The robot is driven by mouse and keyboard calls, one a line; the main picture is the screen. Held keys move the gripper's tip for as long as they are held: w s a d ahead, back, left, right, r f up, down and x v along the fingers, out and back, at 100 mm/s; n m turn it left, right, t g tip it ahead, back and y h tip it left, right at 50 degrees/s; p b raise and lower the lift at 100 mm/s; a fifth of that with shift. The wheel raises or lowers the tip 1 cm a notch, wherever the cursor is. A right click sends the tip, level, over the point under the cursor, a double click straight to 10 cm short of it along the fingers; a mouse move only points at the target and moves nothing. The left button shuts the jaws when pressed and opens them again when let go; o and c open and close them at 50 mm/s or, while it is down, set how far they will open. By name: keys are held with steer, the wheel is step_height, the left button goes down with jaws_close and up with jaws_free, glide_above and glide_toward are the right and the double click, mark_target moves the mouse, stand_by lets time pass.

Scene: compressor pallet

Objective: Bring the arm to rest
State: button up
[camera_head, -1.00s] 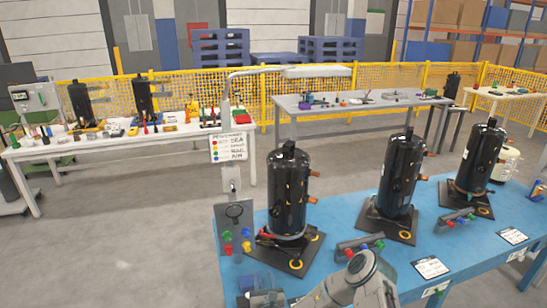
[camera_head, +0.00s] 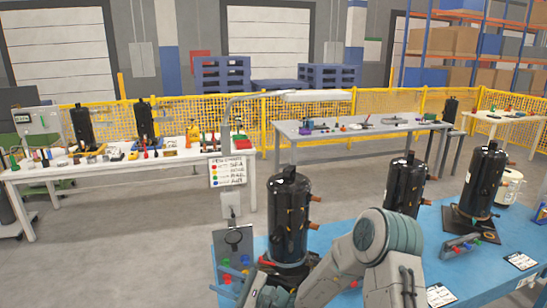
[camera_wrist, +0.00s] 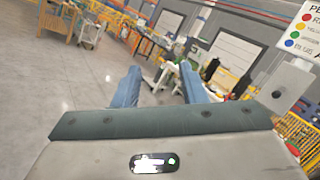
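My arm is bent at the lower middle of the head view, its grey links raised in front of the blue table (camera_head: 345,212). My gripper (camera_head: 228,281) is at the lower left end of the arm, beside the left edge of that table; its hand is partly cut off by the picture's bottom. In the wrist view my gripper (camera_wrist: 160,73) shows two blue fingers spread apart with nothing between them.
Black compressors stand on the blue table: a left one (camera_head: 288,215), a middle one (camera_head: 405,188) partly hidden by my arm, and a right one (camera_head: 482,185). A post with a colour sign (camera_head: 228,171) rises close behind my gripper. Grey floor (camera_head: 130,250) is open at left.

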steer(key=s+d+r+n+g+h+b, duration=0.1)
steer(key=s+d+r+n+g+h, duration=0.15)
steer(key=s+n+g+h, duration=0.35)
steer(key=s+d+r+n+g+h, duration=0.25)
steer(key=s+n, duration=0.25)
steer(key=s, duration=0.4)
steer(key=s+d+r+n+t+h+b, duration=0.1)
steer(key=s+d+h, duration=0.4)
steer(key=d, duration=0.6)
steer(key=s+d+r+n+t+h+b, duration=0.1)
steer(key=s+d+t+h, duration=0.4)
steer(key=d, duration=0.7)
steer(key=shift+s+r+n+t+h+b, duration=0.15)
steer(key=shift+r+n+t+h+b, duration=0.2)
steer(key=shift+r+n+h, duration=0.45)
